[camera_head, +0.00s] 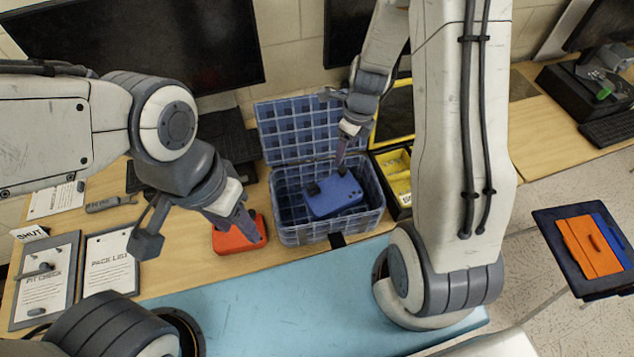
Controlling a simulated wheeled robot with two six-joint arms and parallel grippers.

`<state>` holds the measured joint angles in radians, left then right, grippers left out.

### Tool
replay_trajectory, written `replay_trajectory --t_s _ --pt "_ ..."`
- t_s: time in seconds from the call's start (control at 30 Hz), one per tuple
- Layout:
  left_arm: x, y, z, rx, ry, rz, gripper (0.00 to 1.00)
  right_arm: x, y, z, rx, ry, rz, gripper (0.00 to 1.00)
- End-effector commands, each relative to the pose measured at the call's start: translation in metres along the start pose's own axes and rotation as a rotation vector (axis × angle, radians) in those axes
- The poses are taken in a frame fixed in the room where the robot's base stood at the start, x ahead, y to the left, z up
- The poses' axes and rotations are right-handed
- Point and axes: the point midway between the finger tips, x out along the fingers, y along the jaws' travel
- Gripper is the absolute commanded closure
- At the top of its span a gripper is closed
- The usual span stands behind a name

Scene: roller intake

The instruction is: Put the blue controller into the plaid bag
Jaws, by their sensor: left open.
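The blue controller (334,196) lies tilted inside a blue, grid-patterned open container (305,235), which seems to be the plaid bag; its lid stands up at the back. My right gripper (341,158) reaches down over the container, its tip at the controller's top edge. I cannot tell whether it touches or grips the controller. My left gripper (198,234) is open and empty, with one finger in front of an orange-red object (240,236) on the table left of the container.
Yellow-and-black cases (397,165) stand right of the container. Papers and clipboards (108,262) lie at the left. A blue mat (270,305) in front is mostly clear. A dark tray with an orange item (590,247) is at the far right. Monitors (150,40) stand behind.

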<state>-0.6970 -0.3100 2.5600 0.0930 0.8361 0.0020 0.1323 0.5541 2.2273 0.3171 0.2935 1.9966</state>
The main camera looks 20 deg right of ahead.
Motion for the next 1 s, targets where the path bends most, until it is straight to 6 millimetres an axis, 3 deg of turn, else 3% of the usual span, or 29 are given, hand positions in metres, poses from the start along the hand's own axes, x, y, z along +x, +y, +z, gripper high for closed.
replay_trajectory --t_s 0.37,0.8,1.0 --pt "-0.001 0.000 0.000 0.000 0.000 0.000 0.50 -0.007 -0.001 0.001 0.000 -0.002 -0.002 0.31" --pt "0.000 0.000 0.000 0.000 0.000 0.000 0.50 -0.085 -0.001 0.001 0.000 -0.004 -0.005 0.31" --pt "0.001 0.000 0.000 0.000 0.000 0.000 0.50 -0.103 -0.001 0.000 0.001 -0.001 -0.002 0.31"
